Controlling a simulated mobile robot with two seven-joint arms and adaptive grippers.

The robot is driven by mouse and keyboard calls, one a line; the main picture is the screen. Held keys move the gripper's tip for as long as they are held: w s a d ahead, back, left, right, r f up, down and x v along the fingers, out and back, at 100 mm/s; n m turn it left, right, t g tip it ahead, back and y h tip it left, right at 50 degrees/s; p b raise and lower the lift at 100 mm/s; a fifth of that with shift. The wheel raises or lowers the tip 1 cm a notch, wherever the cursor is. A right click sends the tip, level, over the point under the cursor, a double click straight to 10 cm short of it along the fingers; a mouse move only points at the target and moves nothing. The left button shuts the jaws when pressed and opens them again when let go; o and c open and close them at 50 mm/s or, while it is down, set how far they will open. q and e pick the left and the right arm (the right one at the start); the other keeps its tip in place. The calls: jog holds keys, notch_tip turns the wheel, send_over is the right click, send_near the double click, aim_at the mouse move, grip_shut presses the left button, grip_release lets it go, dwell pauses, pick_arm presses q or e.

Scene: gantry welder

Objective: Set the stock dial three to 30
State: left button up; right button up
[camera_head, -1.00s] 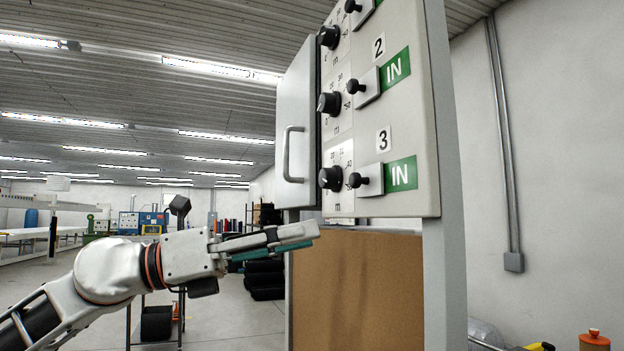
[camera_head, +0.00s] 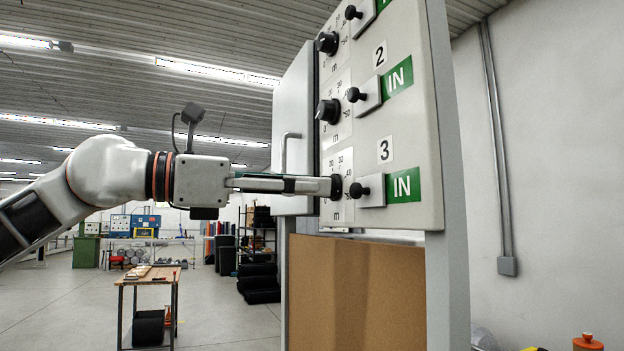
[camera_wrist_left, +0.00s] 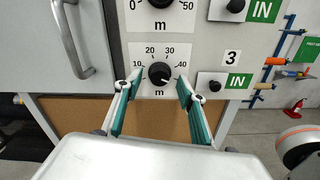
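Stock dial three is a round black knob (camera_wrist_left: 159,73) on a white scale plate (camera_wrist_left: 151,52) beside the 3 label, and it also shows in the head view (camera_head: 337,187). The wrist view shows 10, 20, 30 and 40 around it; I cannot clearly read its pointer. My left gripper (camera_wrist_left: 159,80) is open, with one finger on each side of the knob and visible gaps between. In the head view the left gripper (camera_head: 328,186) reaches level to the panel, its tips at the dial and partly hiding it. My right gripper is not in view.
A black plunger knob (camera_head: 359,190) sits on a plate just right of dial three, beside a green IN sign (camera_head: 404,185). Dial two (camera_head: 329,111) is above. A grey door (camera_head: 293,120) with a bar handle (camera_head: 286,150) stands to the left.

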pick_arm(q)
jog(key=shift+x, duration=0.75)
jog(key=c, duration=1.1)
jog(key=n+b, duration=0.5)
jog(key=n, duration=1.2)
jog(key=shift+w+n+b, duration=0.1)
jog(key=shift+n+b, duration=0.2)
jog(key=shift+b, duration=0.1)
